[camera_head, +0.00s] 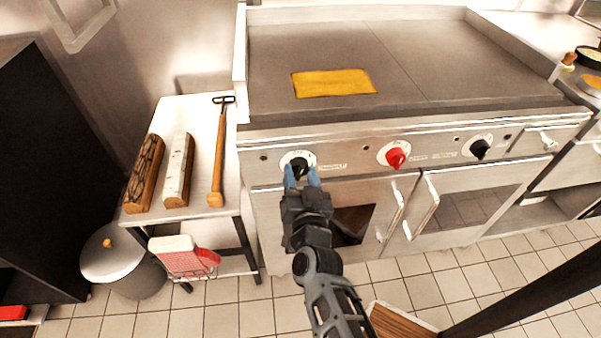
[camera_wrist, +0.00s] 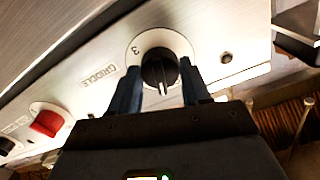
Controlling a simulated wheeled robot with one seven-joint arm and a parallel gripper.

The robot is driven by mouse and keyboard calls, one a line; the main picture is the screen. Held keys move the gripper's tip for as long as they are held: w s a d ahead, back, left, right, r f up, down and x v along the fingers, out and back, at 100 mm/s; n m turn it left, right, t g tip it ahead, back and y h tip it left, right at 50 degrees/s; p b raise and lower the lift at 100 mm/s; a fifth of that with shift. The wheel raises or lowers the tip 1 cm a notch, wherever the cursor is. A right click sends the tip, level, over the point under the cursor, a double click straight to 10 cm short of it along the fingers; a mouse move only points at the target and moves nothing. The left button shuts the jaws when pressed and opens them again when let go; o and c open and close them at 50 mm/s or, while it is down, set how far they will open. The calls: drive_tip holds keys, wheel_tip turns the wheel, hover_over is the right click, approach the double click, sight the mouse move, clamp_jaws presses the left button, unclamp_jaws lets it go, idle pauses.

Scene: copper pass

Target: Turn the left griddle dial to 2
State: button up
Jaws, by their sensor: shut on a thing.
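The left griddle dial (camera_head: 299,164) is a black knob on a round white plate at the left of the griddle's front panel. My gripper (camera_head: 302,178) is at this dial, its blue fingers on either side of the knob. In the wrist view the black dial (camera_wrist: 159,67) sits between the two fingers, and the gripper is shut on it. A pale pointer line shows on the knob, toward the bottom of that view. A figure 3 is readable on the plate above the knob; other figures are hidden or too small to read.
A red dial (camera_head: 396,155) and another black dial (camera_head: 480,147) are farther right on the panel. A yellow slab (camera_head: 333,82) lies on the griddle top. A side table (camera_head: 208,119) at left holds wooden blocks and a long-handled scraper. A lidded pot (camera_head: 118,262) stands below.

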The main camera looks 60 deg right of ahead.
drive_tip(key=m+p, duration=0.1)
drive_tip(key=m, duration=0.3)
drive_tip(key=shift+m, duration=0.3)
drive_tip(key=m, duration=0.3)
drive_tip(key=shift+m, duration=0.4)
drive_tip(key=m, duration=0.4)
drive_tip(key=shift+m, duration=1.8)
drive_tip(key=o, duration=1.1)
drive_tip(key=shift+c, duration=0.2)
drive_tip(key=b+v, duration=0.2)
drive_tip(key=v, duration=0.5)
drive_tip(key=shift+s+a, duration=0.25)
drive_tip(key=shift+a, duration=0.05)
